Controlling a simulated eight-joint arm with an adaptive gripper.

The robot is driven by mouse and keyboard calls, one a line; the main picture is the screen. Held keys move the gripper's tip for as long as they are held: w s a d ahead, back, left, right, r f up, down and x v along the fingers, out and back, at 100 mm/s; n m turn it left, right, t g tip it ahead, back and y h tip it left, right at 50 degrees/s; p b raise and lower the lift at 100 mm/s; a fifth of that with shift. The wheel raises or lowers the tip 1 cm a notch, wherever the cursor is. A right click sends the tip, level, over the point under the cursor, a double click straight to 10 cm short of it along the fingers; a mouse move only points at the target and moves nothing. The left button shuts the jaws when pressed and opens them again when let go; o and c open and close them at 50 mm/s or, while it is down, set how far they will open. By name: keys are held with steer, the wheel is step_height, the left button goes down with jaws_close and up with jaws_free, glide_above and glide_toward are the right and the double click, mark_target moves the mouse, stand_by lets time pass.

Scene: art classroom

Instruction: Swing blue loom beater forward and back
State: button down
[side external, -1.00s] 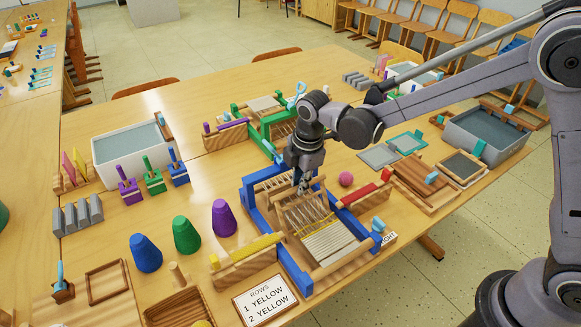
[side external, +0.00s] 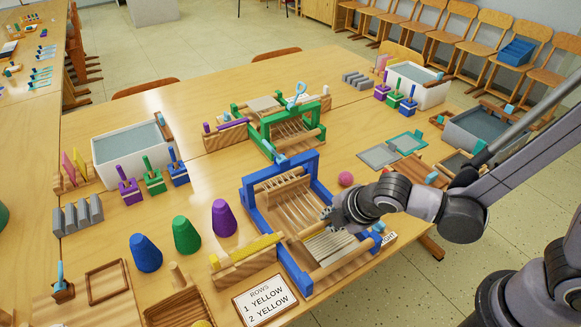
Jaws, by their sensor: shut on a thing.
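The blue loom (side external: 249,215) stands on the table with its blue frame upright, pale warp threads across its middle and a woven pale strip (side external: 328,243) at its front. My gripper (side external: 326,214) reaches in from the right, low and nearly level, over the front half of the loom. It is shut on the loom's wooden beater, as far as I can tell; the fingers and wrist hide the held part. The beater's exact tilt is hard to make out.
A green loom (side external: 286,127) stands behind. Purple, green and blue cones (side external: 187,235) and a yellow shuttle (side external: 246,254) sit left of the blue loom. A pink ball (side external: 346,179) lies behind my wrist. A card (side external: 265,300) reading "ROWS" lies in front.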

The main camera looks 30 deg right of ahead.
steer(key=shift+s+f, duration=0.5)
steer(key=shift+s, duration=0.15)
steer(key=shift+s+f, duration=0.45)
steer(key=shift+s, duration=0.2)
steer(key=c, duration=1.3)
jaws_free()
steer(key=shift+c, duration=0.2)
steer(key=shift+r, duration=0.15)
steer(key=v, duration=1.1)
steer(key=shift+r, duration=0.4)
steer(key=shift+s, duration=0.1)
